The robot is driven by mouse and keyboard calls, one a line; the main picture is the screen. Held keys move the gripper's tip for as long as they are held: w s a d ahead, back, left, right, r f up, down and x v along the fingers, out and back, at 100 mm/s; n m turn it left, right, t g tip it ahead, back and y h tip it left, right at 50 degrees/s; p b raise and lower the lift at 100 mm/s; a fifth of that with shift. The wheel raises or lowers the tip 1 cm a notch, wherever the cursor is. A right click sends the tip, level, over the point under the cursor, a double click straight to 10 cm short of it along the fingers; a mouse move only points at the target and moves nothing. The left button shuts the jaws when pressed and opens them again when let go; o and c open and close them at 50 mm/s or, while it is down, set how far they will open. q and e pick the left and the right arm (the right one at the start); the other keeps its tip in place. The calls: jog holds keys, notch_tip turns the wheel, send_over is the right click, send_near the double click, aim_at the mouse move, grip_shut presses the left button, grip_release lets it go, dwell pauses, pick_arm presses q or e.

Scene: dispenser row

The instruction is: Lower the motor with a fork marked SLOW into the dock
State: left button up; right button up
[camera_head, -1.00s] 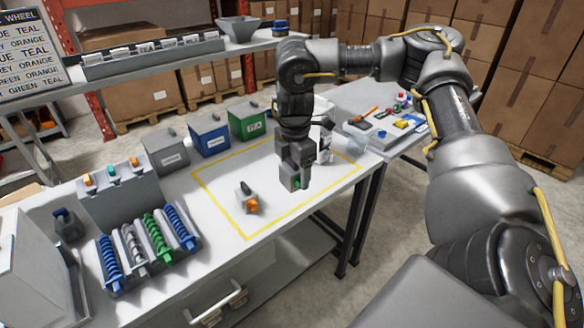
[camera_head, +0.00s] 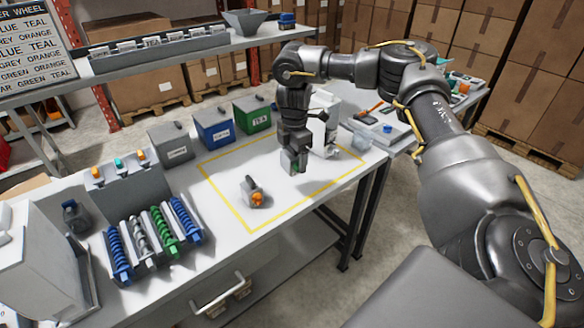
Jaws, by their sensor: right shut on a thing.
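My right gripper (camera_head: 294,168) points down over the right part of the yellow-outlined area, shut on a small grey thing with a bit of green. The jaws hide most of the held thing, so I cannot tell whether it is a motor. A small grey motor-like unit (camera_head: 251,188) with an orange front piece sits inside the outline, left of the gripper and apart from it. No SLOW marking is readable. A white machine (camera_head: 327,122) stands behind the right gripper, partly hidden; I cannot tell whether it is the dock. My left gripper is not in view.
Several coil dispensers (camera_head: 164,242), blue, grey and green, stand at the left front. Grey (camera_head: 172,150), blue (camera_head: 214,133) and green (camera_head: 252,117) bins line the back. The yellow-outlined area (camera_head: 228,170) is mostly clear. A side table (camera_head: 385,128) stands right.

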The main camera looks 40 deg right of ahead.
jog(key=w+f, duration=0.1)
jog(key=w+d+f, duration=0.1)
jog(key=f, duration=0.1)
jog(key=w+d+f, duration=0.1)
jog(key=shift+f, duration=0.35)
jog(key=shift+w+f, duration=0.15)
jog(key=f+p, duration=0.2)
jog(key=p, duration=0.1)
jog(key=shift+w+d+f, duration=0.15)
jog(key=shift+w+f, duration=0.05)
jog(key=shift+f, duration=0.35)
jog(key=shift+f, duration=0.15)
jog(key=o, duration=1.3)
jog(key=shift+f, duration=0.1)
